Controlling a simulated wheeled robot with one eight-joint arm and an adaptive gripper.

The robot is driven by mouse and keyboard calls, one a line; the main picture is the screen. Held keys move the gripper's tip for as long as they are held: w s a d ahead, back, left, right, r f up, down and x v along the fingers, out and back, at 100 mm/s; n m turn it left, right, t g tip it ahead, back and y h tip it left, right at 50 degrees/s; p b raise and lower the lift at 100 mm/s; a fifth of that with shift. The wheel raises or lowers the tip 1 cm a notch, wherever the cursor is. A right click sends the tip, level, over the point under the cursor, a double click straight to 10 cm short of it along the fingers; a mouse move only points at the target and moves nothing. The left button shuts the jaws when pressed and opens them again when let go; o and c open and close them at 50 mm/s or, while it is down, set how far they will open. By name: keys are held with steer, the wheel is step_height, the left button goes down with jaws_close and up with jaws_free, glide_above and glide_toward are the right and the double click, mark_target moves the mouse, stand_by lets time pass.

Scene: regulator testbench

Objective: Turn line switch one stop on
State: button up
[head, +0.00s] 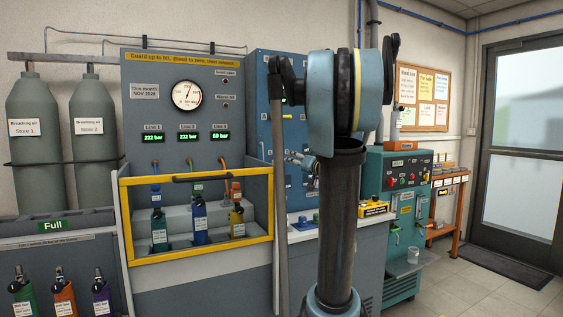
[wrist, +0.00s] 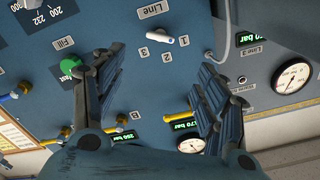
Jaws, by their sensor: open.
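The line switch (wrist: 166,39) is a small white lever on the blue panel under a "Line" label in the wrist view. It lies nearly level, with one end to the right; which number it is set to is hard to tell. My gripper (wrist: 161,62) is open and empty, one finger on each side of the picture. The switch shows between and just beyond the fingertips, apart from them. In the head view my arm hides most of that panel.
A green knob (wrist: 69,65) under the "Fill" label sits close to the left finger. A grey hose (wrist: 222,45) curves near the right finger. Yellow-and-blue valves (wrist: 50,140), gauges and green displays are around. A yellow guard frame (head: 200,181) stands left in the head view.

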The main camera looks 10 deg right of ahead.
mark_target(282, 158)
steer(key=x, duration=1.5)
steer(key=shift+w+a+f, duration=0.1)
steer(key=shift+w, duration=0.2)
steer(key=c, duration=1.1)
